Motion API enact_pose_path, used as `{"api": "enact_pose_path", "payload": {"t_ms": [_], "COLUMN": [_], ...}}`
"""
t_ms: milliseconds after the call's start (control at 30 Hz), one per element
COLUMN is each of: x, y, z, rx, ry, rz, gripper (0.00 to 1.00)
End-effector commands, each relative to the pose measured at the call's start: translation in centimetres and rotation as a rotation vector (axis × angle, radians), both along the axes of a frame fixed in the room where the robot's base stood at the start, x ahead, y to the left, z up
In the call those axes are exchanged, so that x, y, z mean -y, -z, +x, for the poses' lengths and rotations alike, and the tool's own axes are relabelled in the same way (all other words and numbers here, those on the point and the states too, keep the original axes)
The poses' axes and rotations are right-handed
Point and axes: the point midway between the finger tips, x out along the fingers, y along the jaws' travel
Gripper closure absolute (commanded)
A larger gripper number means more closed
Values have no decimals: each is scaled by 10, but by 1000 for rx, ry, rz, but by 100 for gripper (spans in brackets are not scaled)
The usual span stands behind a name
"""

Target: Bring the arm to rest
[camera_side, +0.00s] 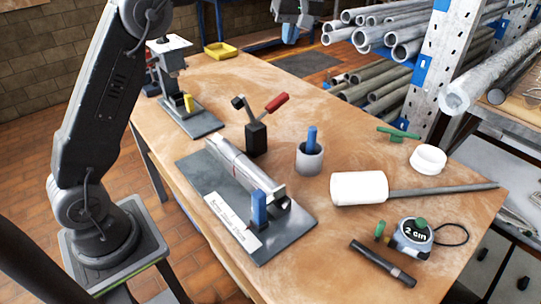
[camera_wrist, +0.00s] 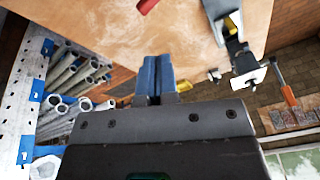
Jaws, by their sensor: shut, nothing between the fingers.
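My gripper (camera_side: 291,36) hangs at the top edge of the side view, high above the far part of the bench and apart from everything on it; most of it is cut off there. In the wrist view its two blue fingers (camera_wrist: 157,76) are together with nothing between them. A metal tube (camera_side: 232,164) lies on a dark grey base plate (camera_side: 277,237) with a blue upright block (camera_side: 259,208) at its near end. A black clamp with a red handle (camera_side: 277,103) stands behind the tube; a red piece also shows at the wrist view's top edge (camera_wrist: 147,5).
A pipe rack (camera_side: 440,60) stands at the right.

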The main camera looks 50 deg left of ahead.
Motion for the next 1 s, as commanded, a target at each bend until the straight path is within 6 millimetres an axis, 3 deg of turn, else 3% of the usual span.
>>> {"api": "enact_pose_path", "payload": {"t_ms": [133,367,533,700,833,1000], "x": [17,41,58,71,78,83], "y": [-23,-27,-9,25,53,76], "z": [-46,-126,-189,-249,-282,-304], "rx": [33,91,144,200,235,259], "ry": [217,535,758,960,1076,1158], "rz": [-29,-49,-42,-16,11,34], "gripper": [100,100,100,100,100,100]}}
